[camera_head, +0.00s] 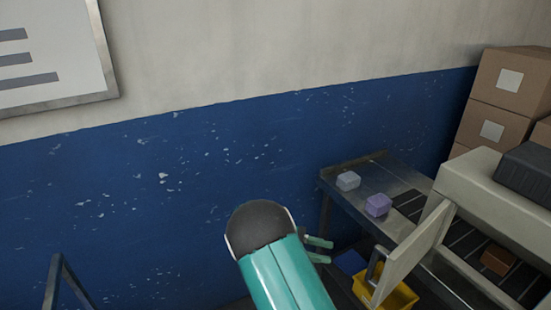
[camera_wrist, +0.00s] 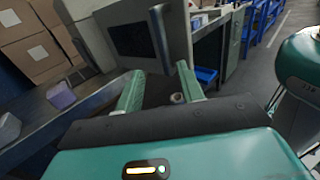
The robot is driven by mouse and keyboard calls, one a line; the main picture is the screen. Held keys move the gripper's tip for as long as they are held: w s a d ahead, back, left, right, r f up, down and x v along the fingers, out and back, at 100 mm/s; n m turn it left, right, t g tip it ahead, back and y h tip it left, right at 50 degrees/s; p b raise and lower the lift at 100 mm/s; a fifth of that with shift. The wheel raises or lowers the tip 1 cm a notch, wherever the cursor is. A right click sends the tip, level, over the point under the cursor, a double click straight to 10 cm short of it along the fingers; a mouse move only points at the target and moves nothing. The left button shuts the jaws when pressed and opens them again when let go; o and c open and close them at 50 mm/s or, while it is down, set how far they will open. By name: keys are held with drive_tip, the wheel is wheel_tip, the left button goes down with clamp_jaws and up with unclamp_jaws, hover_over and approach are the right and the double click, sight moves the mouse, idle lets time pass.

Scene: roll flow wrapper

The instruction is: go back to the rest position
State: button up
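My gripper (camera_head: 319,250) is at the end of my teal arm, low in the middle of the head view, with its two green fingers pointing right toward the machine. In the wrist view the fingers (camera_wrist: 160,88) stand apart with no object held between them, so it is open. It is in front of the metal infeed table and near the machine's pale open panel (camera_head: 405,250), touching neither as far as I can tell.
A pale grey block (camera_head: 348,181) and a purple block (camera_head: 378,205) lie on the metal table (camera_head: 348,164). A brown block (camera_head: 497,261) is inside the machine. A yellow bin (camera_head: 400,298) is below the panel. Cartons (camera_head: 510,80) are stacked at right.

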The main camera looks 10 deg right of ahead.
drive_tip(key=s+a+r+m+t+y, duration=0.2)
drive_tip(key=s+r+m+t+y, duration=0.4)
drive_tip(key=s, duration=0.5)
drive_tip(key=s+a+r+m+t+y, duration=0.3)
drive_tip(key=s+r+m+t+y, duration=0.4)
drive_tip(key=s+r+y, duration=0.3)
drive_tip(key=v, duration=0.3)
drive_tip(key=shift+w+r, duration=0.1)
drive_tip(key=shift+w, duration=0.1)
